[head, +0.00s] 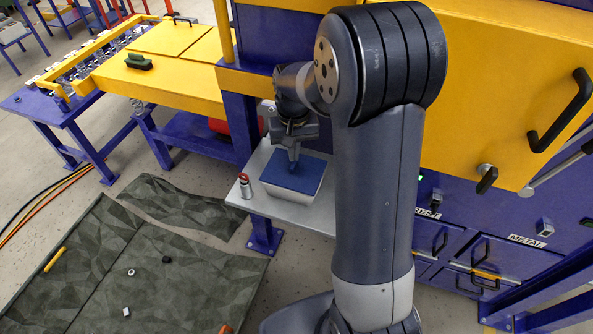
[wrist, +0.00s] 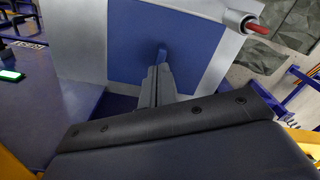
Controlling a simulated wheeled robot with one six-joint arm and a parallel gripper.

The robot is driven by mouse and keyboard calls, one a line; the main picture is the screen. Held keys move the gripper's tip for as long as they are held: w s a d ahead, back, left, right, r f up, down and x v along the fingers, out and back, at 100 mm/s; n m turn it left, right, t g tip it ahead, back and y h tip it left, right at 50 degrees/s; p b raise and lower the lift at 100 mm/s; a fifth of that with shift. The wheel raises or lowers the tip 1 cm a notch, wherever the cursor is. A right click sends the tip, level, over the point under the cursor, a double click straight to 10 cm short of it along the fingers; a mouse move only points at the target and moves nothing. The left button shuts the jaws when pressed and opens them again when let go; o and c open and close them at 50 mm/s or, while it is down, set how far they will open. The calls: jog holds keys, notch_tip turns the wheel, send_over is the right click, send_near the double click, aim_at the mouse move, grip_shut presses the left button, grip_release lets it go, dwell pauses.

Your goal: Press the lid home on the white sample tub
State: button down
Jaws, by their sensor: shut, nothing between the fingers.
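The white sample tub (head: 277,190) stands on a small grey shelf. Its blue lid (head: 305,177) lies over the top, and in the wrist view the lid (wrist: 130,45) fills the upper middle. I cannot tell whether the lid is fully seated all round. My gripper (head: 294,168) points down over the lid, its fingers shut and empty. My arm hides part of the shelf on the right.
The grey shelf (head: 290,214) also holds a small metal cylinder with a red top (head: 245,186), left of the tub. A yellow and blue machine rises behind and to the right. A dark mat (head: 150,270) with small scattered items lies on the floor at left.

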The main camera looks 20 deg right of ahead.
jog(key=shift+f+b, duration=0.5)
jog(key=shift+f, duration=0.35)
dwell(0.3)
jog(key=shift+r, duration=0.1)
notch_tip(320, 180, up, 7)
jog(key=p, duration=0.5)
jog(key=shift+p, duration=0.35)
dwell(0.4)
notch_tip(320, 180, down, 7)
jog(key=b, duration=0.5)
jog(key=shift+b, duration=0.4)
jog(key=shift+r, duration=0.1)
